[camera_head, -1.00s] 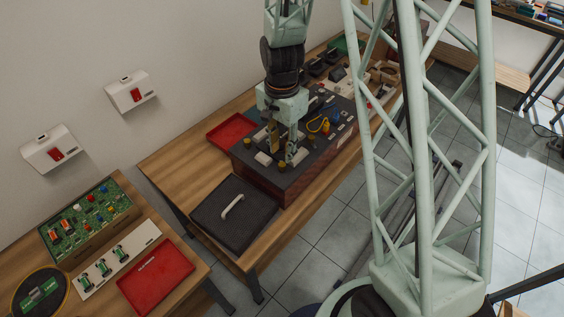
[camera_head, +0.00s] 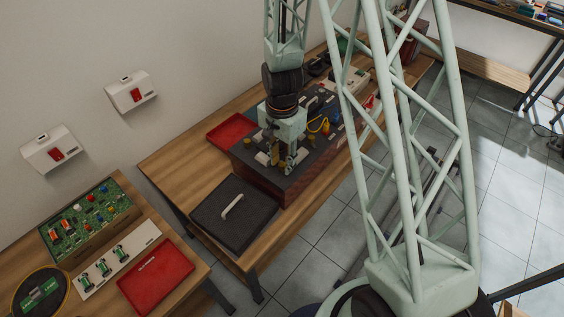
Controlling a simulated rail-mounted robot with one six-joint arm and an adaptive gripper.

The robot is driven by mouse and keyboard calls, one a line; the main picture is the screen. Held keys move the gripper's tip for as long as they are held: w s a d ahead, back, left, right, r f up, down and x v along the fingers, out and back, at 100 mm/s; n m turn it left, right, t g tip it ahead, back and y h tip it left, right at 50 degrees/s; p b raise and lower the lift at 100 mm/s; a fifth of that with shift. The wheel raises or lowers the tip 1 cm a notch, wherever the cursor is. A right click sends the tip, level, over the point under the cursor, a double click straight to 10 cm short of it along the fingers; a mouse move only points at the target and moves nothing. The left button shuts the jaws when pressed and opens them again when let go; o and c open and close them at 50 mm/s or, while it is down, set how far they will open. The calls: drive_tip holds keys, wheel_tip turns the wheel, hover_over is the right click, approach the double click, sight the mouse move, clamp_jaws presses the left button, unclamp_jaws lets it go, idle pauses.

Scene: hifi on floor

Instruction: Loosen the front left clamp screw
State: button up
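The hi-fi unit is a dark-topped box with brown sides (camera_head: 262,176) on the wooden bench. Small gold knobs, which look like the clamp screws, stand on its top; one (camera_head: 247,142) is left of my gripper. My gripper (camera_head: 283,163) points down at the near left part of the unit's top. Its fingertips are low, close around or beside a gold knob near the front left corner. That knob is largely hidden, and I cannot tell whether the fingers touch it or are shut on it.
A dark panel with a pale handle (camera_head: 234,207) lies on the bench in front of the unit. A red tray (camera_head: 231,131) is behind it on the left. Yellow and blue parts and a yellow cable crowd the unit's top to the right. A second bench holds a green circuit board (camera_head: 90,217) and a red tray (camera_head: 156,275).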

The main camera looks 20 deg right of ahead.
drive_tip(key=shift+c, duration=0.5)
drive_tip(key=c, duration=0.7)
drive_tip(key=shift+c, duration=0.2)
